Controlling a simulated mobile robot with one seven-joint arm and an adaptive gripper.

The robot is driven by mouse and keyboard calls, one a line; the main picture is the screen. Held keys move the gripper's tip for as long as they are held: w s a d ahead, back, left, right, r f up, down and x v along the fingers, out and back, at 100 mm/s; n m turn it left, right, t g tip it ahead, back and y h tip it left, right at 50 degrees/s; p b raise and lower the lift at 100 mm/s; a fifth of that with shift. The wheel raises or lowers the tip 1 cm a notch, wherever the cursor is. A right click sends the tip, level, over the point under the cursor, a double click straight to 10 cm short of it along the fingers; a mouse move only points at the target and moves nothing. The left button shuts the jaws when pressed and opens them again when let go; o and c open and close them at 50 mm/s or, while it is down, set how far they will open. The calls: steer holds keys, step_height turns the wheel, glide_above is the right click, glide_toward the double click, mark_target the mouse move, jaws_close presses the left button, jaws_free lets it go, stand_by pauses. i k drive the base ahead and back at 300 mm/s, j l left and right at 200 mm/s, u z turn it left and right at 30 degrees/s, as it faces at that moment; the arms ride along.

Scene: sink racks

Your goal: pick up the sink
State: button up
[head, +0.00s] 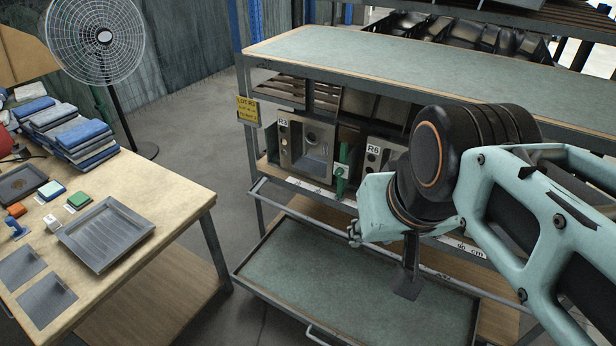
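A grey metal sink (315,146) with a square basin and a round hole stands upright on the rack's middle shelf, under a tag reading R3. A second, similar sink (372,157), tagged R6, stands to its right and is partly hidden by my arm. Green upright pieces stand beside the R3 sink. My arm reaches in from the right, in front of the rack. A dark, flat-ended part, seemingly of my gripper (408,277), hangs below the wrist over the lower tray. The rest of the gripper is hidden behind the wrist, so its opening cannot be judged. No held sink shows.
The metal rack has a green-grey top (400,62) and a wide, empty lower tray (330,290) jutting forward, with a rail above it. A yellow lot sign (248,111) hangs at its left post. A wooden table (165,195) with folded cloths and trays stands left; floor shows between.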

mark_target(313, 160)
steer(key=z, duration=1.6)
steer(key=u, duration=1.6)
steer(key=i+j+u, duration=0.15)
steer(key=i+j, duration=0.3)
